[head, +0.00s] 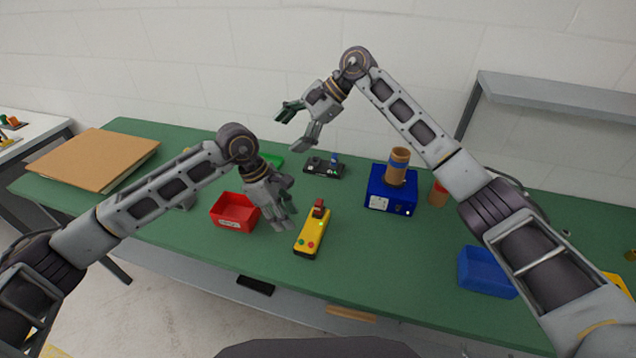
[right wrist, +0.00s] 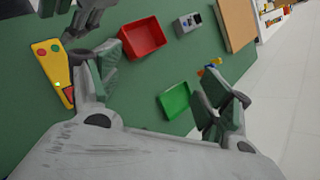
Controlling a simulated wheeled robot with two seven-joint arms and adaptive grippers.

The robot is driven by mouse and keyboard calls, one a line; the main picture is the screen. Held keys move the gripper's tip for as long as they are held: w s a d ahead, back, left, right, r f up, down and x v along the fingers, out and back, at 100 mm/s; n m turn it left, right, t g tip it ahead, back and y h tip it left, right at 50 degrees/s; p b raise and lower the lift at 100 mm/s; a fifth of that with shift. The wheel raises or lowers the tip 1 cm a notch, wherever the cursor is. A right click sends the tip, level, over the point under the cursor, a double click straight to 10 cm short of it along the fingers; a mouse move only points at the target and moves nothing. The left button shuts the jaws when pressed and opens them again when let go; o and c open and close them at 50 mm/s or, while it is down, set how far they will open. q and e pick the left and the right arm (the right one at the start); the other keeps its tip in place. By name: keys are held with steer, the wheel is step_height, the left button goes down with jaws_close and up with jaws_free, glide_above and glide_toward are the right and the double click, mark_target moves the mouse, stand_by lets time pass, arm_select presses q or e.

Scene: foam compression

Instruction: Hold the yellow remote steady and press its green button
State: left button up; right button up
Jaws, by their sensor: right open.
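The yellow remote (head: 306,238) lies on the green table near its front edge, with a red part at its far end and small round buttons at its near end. It also shows at the left of the right wrist view (right wrist: 46,66), where the green button (right wrist: 41,52) is visible. My left gripper (head: 283,222) is just left of the remote, fingers apart and empty, not clearly touching it. My right gripper (head: 299,128) is open and empty, raised above the table's far side; its fingers (right wrist: 168,92) are spread wide in its wrist view.
A red bin (head: 235,212) sits left of the remote. A green tray (right wrist: 175,101), a black device (head: 325,167) and a blue box (head: 391,192) with a brown cylinder stand farther back. A blue bin (head: 486,270) is at the right.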

steer(key=s+d+f+n+h, duration=0.1)
steer(key=s+f+n+h, duration=0.25)
steer(key=f, duration=0.25)
steer(key=n+h, duration=0.3)
steer(key=h, duration=0.2)
glide_above(318, 215)
steer(key=w, duration=0.2)
steer(key=shift+t, duration=0.3)
steer(key=f, duration=0.5)
steer(key=shift+s+a+f, duration=0.2)
steer(key=shift+a+f, duration=0.2)
steer(key=shift+s+d+f+h, duration=0.2)
steer(key=shift+d+f+h, duration=0.15)
steer(key=shift+d+f, duration=0.1)
steer(key=shift+f, duration=6.85)
steer(key=c, duration=1.2)
arm_select(q)
jaws_close()
arm_select(e)
steer(key=shift+c, duration=0.4)
